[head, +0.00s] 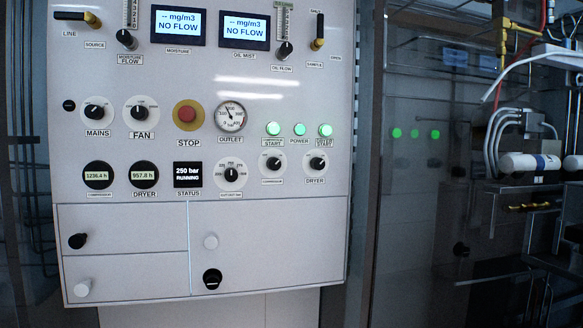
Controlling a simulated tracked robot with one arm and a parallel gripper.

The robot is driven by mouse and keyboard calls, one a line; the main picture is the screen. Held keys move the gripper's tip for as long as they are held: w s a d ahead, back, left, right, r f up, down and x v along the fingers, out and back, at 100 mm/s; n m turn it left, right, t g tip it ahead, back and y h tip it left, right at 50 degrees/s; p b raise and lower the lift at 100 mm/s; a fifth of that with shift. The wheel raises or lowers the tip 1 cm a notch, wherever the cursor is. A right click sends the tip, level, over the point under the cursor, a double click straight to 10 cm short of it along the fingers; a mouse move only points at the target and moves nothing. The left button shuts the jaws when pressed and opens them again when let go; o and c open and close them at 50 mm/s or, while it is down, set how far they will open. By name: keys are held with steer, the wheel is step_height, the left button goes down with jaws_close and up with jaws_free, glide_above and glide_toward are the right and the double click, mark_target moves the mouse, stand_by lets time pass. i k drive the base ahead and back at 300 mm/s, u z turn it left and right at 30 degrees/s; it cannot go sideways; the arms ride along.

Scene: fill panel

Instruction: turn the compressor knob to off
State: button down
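The compressor knob (273,164) is a small black knob on a round white dial, low right of the panel's middle. A lit green compressor start button (273,129) is above it, and a small label reads below it. The exact setting of the knob is too small to tell. The status display (188,174) reads 250 bar, running. My gripper is not in view, and nothing touches the knob.
The similar dryer knob (317,163) is close to the right, and the autostart dial (232,173) is to the left. A red stop button (187,114) sits higher up. Pipes and a white cylinder (530,163) stand right of the panel. The space before the panel looks clear.

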mark_target(273, 163)
steer(key=k, duration=0.65)
steer(key=u, duration=0.45)
steer(key=i, duration=1.5)
steer(key=z, duration=0.2)
